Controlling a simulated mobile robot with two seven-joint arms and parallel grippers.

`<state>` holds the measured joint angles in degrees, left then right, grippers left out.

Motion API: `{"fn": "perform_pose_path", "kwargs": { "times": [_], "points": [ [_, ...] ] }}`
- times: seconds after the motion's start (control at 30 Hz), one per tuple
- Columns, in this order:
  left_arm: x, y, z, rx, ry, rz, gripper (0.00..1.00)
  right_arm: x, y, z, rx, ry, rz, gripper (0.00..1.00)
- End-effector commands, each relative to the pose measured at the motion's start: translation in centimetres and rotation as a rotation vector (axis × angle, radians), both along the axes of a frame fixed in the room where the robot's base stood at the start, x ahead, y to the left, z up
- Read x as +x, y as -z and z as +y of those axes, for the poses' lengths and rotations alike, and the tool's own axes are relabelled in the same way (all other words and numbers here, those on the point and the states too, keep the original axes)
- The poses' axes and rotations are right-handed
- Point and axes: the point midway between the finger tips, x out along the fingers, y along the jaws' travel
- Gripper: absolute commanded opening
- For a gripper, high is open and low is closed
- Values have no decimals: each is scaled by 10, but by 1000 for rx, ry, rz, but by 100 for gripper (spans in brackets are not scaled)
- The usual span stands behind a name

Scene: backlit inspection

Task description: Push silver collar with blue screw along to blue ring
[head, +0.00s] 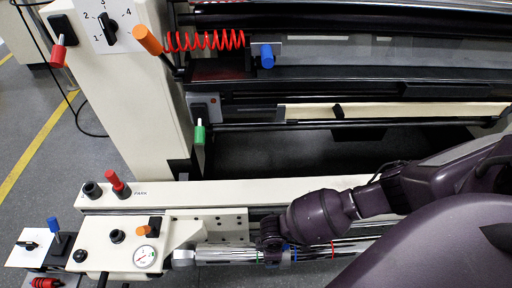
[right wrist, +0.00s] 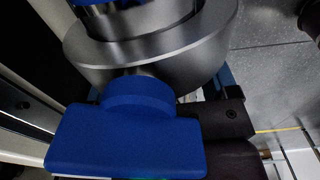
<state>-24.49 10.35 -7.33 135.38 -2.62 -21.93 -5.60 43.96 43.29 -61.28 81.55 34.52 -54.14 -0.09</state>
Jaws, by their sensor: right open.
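The silver collar (right wrist: 150,50) fills the top of the right wrist view, around the bar. Its blue screw (right wrist: 125,130), with a wide flat head, points toward the camera. My right gripper (head: 272,252) is open over the silver bar (head: 228,256) in the head view and hides most of the collar there. A dark finger (right wrist: 222,120) is close beside the screw in the wrist view; contact cannot be told. A blue band (head: 286,247) shows just right of the fingers; I cannot tell whether it is the blue ring or the screw. My left gripper is out of view.
A cream ledge (head: 240,192) runs behind the bar. A cream block with a gauge (head: 145,256) stands at the left end. My arm covers the right side.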

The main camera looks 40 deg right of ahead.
Motion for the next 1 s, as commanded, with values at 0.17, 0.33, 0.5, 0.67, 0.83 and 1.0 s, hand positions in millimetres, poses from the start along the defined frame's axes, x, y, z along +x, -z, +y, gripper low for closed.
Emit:
{"fn": "perform_pose_path", "kwargs": {
  "times": [0.17, 0.33, 0.5, 0.67, 0.83, 1.0],
  "points": [
    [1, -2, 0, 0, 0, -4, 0, -2, 0, -4, -1, 0, -1, 80],
    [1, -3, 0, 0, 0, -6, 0, -4, 0, -6, 0, 0, 0, 80],
    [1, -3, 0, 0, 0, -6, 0, -5, 0, -7, 0, 0, 0, 80],
    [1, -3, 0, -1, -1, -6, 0, -5, 0, -7, -1, 0, 1, 80],
    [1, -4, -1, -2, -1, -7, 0, -5, 0, -8, -1, 0, 1, 80],
    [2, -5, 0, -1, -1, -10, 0, -7, 0, -11, -1, 1, 1, 80]
  ]
}}
